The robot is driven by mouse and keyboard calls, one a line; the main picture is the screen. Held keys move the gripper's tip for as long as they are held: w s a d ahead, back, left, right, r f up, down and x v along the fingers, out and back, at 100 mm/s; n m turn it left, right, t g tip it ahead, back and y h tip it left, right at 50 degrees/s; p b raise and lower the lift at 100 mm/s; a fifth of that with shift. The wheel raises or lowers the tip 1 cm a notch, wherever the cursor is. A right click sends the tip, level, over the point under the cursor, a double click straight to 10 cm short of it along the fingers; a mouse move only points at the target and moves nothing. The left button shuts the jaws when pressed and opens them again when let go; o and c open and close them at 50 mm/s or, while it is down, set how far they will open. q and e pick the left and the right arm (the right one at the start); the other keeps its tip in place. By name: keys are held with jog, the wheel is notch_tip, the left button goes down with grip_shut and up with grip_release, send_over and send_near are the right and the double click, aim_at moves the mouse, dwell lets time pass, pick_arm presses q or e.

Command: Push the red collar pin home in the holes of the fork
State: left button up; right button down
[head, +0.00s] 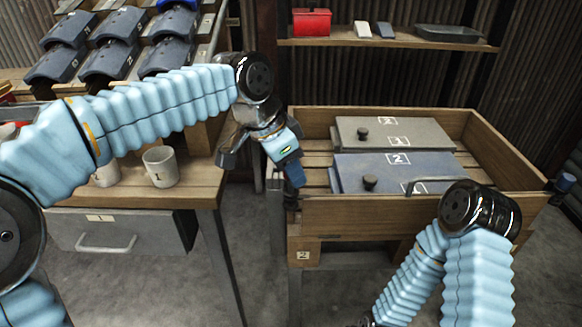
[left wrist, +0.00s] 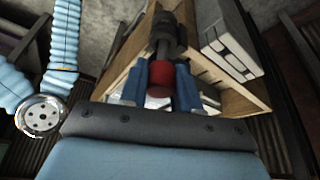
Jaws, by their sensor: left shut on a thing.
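My left gripper (head: 294,176) reaches down at the near left corner of the wooden cart. In the left wrist view its two blue fingers (left wrist: 161,82) are shut on the red collar pin (left wrist: 158,79), one finger on each side of the red end. Beyond the red end is a dark metal part (left wrist: 166,38), which looks like the fork at the cart's corner. How deep the pin sits in the fork's holes cannot be told. In the head view the pin is hidden by the gripper.
The wooden cart (head: 400,222) holds a grey panel (head: 420,133) and a blue panel (head: 425,168) with knobs. A bench with a drawer (head: 115,232) and a white cup (head: 160,166) stands left. A shelf (head: 390,44) with a red box (head: 311,22) is behind.

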pick_arm(q)
jog(key=shift+f+b, duration=0.3)
jog(key=shift+f, duration=0.2)
jog(key=shift+p, duration=0.3)
dwell(1.2)
jog(key=shift+f+b, duration=0.4)
jog(key=shift+f, duration=0.2)
dwell(0.5)
jog(key=shift+s+f, duration=0.15)
jog(key=shift+f, duration=0.1)
dwell(1.2)
jog(key=o, duration=1.1)
jog(key=shift+c, duration=0.2)
jog(key=shift+a, duration=0.1)
jog(key=p+v, duration=0.2)
jog(key=v, duration=1.2)
jog(key=shift+r, duration=0.25)
